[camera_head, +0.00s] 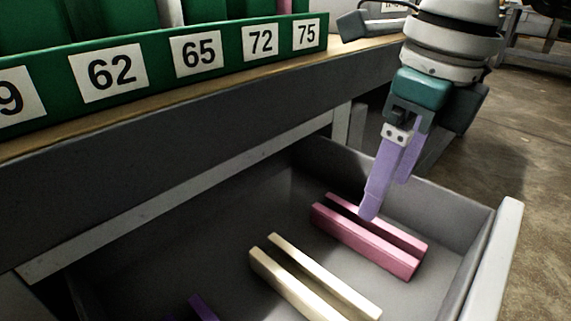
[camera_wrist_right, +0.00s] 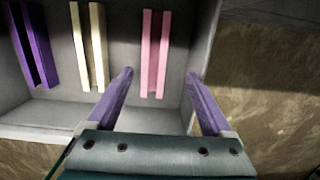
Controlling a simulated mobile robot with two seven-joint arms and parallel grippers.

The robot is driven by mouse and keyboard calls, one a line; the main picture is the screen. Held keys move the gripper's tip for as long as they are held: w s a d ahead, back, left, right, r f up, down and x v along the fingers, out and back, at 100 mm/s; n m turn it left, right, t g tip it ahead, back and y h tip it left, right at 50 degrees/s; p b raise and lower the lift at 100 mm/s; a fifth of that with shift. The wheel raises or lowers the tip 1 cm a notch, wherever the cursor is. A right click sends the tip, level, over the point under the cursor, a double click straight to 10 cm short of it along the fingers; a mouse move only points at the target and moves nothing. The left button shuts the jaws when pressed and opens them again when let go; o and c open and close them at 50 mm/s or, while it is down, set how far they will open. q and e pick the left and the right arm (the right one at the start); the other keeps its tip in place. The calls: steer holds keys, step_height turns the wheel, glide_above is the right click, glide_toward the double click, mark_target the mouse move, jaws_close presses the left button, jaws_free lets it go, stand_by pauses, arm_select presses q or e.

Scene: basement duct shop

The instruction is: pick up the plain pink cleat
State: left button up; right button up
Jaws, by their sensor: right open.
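The plain pink cleat (camera_head: 362,242) lies in the open grey drawer, near its right end. It shows as two long parallel pink ridges with a darker groove between them. It also appears upper middle in the right wrist view (camera_wrist_right: 147,55). My right gripper (camera_head: 386,196) is open and points down, its lilac fingers over the cleat's far side in the head view. In the right wrist view the gripper (camera_wrist_right: 160,76) has its fingertips apart, on either side of the cleat in the picture. Nothing is between the fingers that I can see holding. My left gripper is not in view.
A cream cleat (camera_head: 298,286) and a purple cleat (camera_wrist_right: 34,45) lie in the same drawer (camera_head: 481,243), left of the pink one. The drawer walls stand around them. A workbench (camera_head: 180,115) with green numbered bins (camera_head: 152,68) overhangs the drawer's back.

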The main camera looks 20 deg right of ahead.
mark_target(364, 233)
steer(key=f, duration=0.2)
steer(key=a+f+b, duration=0.1)
steer(key=f, duration=0.1)
steer(key=f+b, duration=0.1)
steer(key=f, duration=0.1)
steer(key=shift+w+a, duration=0.15)
steer(key=shift+w, duration=0.1)
steer(key=shift+r, duration=0.1)
steer(key=shift+c, duration=0.7)
jaws_close()
